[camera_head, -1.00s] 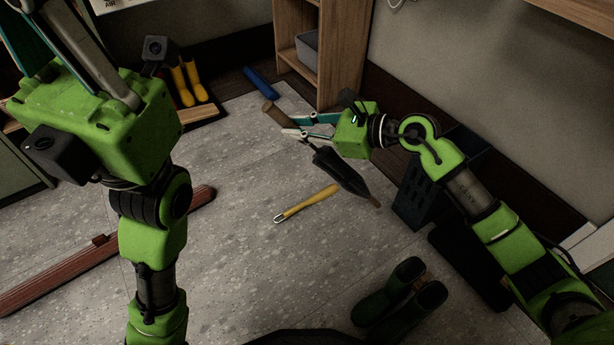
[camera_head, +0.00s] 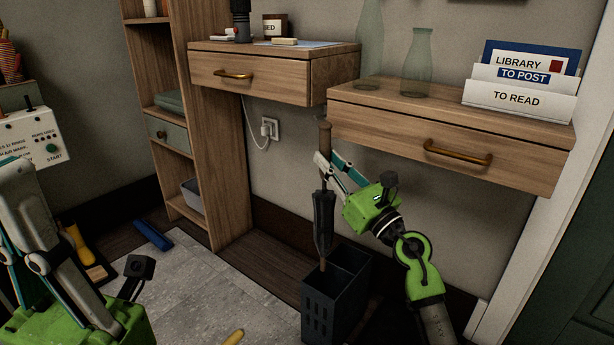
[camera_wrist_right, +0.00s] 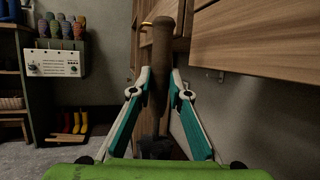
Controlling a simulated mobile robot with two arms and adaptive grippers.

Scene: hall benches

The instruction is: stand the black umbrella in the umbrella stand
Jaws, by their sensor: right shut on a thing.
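The black umbrella (camera_head: 324,222) hangs close to upright, brown handle up. My right gripper (camera_head: 323,167) is shut on its handle, which also shows between the fingers in the right wrist view (camera_wrist_right: 162,55). The dark umbrella stand (camera_head: 333,312) stands on the floor below, with an open top. The umbrella's brown tip shows against the stand's opening, toward its left part. I cannot tell whether the tip is above the rim or just inside. My left gripper (camera_head: 25,215) is at the left edge, away from both; its jaw state is unclear.
Two wall drawers, left (camera_head: 300,85) and right (camera_head: 450,150), hang above the stand; the handle's top is close to them. Glass bottles (camera_head: 416,62) and a letter holder (camera_head: 515,100) stand on the right one. A wooden shelf (camera_head: 222,130) stands behind left. A blue roll (camera_head: 152,235) lies on the floor.

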